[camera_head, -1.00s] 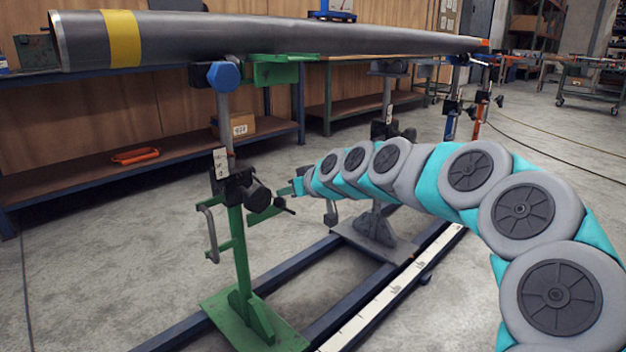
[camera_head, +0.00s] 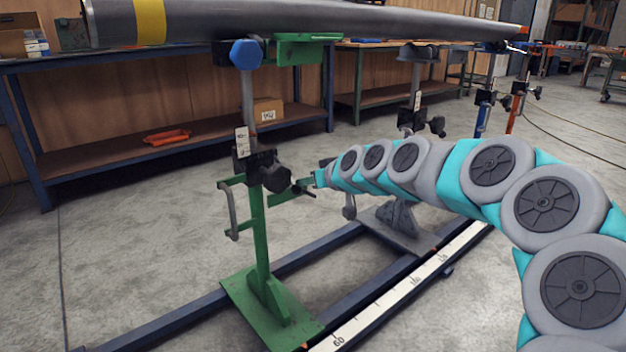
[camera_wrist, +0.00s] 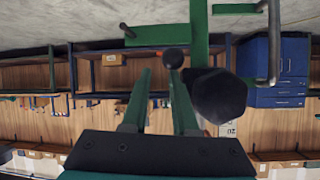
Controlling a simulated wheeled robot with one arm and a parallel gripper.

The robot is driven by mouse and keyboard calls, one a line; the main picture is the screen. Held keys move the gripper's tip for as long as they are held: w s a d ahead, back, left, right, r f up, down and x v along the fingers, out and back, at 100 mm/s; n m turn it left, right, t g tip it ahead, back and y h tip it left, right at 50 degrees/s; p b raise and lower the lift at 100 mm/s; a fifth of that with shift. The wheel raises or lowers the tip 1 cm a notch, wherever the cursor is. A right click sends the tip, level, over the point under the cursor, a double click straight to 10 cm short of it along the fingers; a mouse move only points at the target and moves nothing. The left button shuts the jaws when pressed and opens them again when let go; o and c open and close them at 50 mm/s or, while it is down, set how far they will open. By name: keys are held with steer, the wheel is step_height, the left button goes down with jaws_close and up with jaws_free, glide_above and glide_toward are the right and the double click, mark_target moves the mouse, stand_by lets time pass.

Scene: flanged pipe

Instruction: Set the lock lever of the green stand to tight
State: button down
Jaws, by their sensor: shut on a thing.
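The green stand (camera_head: 258,230) stands upright left of centre in the head view, with a black clamp block (camera_head: 250,166) around its post. The black lock lever (camera_head: 299,190) sticks out to the right from the dark hub (camera_head: 276,179). My gripper (camera_head: 300,193) comes in from the right and is shut on the lever. In the wrist view, which is upside down, the green fingers (camera_wrist: 160,76) flank the lever's round knob (camera_wrist: 174,58). The knob appears against the right finger's tip. The dark hub (camera_wrist: 217,95) is just to the right. The exact contact is partly hidden.
A long grey pipe (camera_head: 300,22) with a yellow band lies across the stand tops. A crank handle (camera_head: 233,215) hangs on the stand's left. A grey stand (camera_head: 397,218) stands behind my arm. Dark floor rails (camera_head: 300,262) and a scale strip (camera_head: 400,290) run along the base.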

steer(key=f, duration=0.2)
steer(key=a+f, duration=0.1)
steer(key=shift+s+f+g, duration=0.15)
steer(key=shift+s+g, duration=0.25)
step_height(320, 180, up, 6)
steer(key=p, duration=0.1)
steer(key=s+d+f, duration=0.3)
steer(key=s+d, duration=0.4)
steer(key=s+a+f+g+h, duration=0.1)
steer(key=s+a+f+g, duration=0.15)
steer(key=s, duration=0.45)
steer(key=s+a+f+g+h, duration=0.1)
steer(key=s+f+g, duration=0.15)
steer(key=s, duration=0.55)
steer(key=s+d+f+m+g+h, duration=0.2)
steer(key=s+d+f, duration=0.1)
steer(key=s, duration=0.6)
steer(key=s+d+f+m+g+h+p, duration=0.1)
steer(key=s+d+f+g, duration=0.2)
steer(key=s, duration=0.7)
steer(key=s+d+f+m+g+h, duration=0.2)
steer(key=s+d, duration=0.2)
steer(key=s, duration=0.5)
step_height(320, 180, up, 13)
steer(key=p, duration=1.2)
steer(key=shift+w+f, duration=0.15)
